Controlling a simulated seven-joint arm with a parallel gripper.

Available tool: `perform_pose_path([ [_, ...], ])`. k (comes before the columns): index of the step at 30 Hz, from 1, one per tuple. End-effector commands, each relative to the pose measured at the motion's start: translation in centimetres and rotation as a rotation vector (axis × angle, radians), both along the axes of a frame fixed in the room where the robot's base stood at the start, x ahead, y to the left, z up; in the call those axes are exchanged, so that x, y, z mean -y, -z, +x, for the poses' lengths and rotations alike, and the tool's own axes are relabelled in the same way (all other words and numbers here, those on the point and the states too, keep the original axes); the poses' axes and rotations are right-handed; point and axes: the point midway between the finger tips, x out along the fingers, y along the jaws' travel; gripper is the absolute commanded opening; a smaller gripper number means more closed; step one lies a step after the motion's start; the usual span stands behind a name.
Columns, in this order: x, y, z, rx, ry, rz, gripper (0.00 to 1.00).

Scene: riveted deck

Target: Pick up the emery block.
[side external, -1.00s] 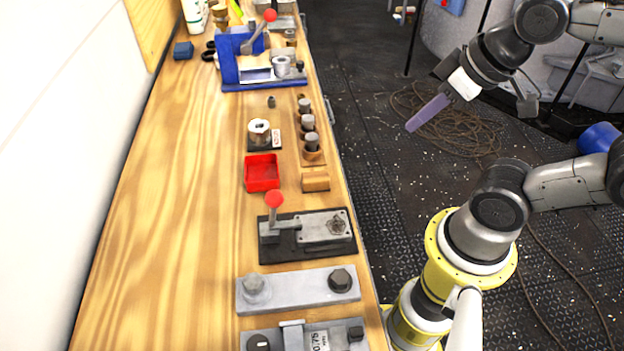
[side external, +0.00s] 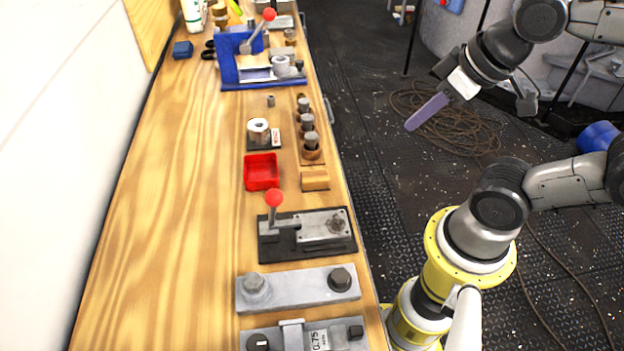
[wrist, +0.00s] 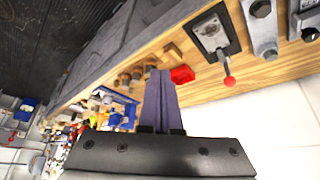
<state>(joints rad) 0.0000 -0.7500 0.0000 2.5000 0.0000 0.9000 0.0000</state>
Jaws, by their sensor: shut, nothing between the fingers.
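A small dark blue block (side external: 183,50) lies on the far left part of the wooden bench; it may be the emery block, but I cannot tell for sure. A tan wooden block (side external: 315,179) sits near the bench's right edge, beside the red tray. My gripper (side external: 408,128), with long purple fingers, hangs in the air right of the bench, over the floor, well away from both blocks. Its fingers are together with nothing between them. In the wrist view the shut fingers (wrist: 158,74) point toward the bench, and the dark blue block cannot be made out.
The bench holds a red tray (side external: 262,172), a blue fixture (side external: 230,70) with a red-knobbed lever, a black-based lever clamp (side external: 322,230), a grey bar (side external: 300,288) and a row of pegs (side external: 310,140). The bench's left half (side external: 170,210) is clear.

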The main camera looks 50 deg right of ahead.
Motion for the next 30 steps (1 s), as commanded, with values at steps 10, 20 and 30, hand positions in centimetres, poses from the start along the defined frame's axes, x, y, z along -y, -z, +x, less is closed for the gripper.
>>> perform_pose_path([
  [10, 0.0, 0.0, 0.0, 0.0, 0.0, 0.0, 0.38],
  [20, 0.0, 0.0, 0.0, 0.0, 0.0, 0.0, 0.8],
  [30, 0.0, -0.27, 0.04, 0.001, -0.067, -0.036, 0.8],
])
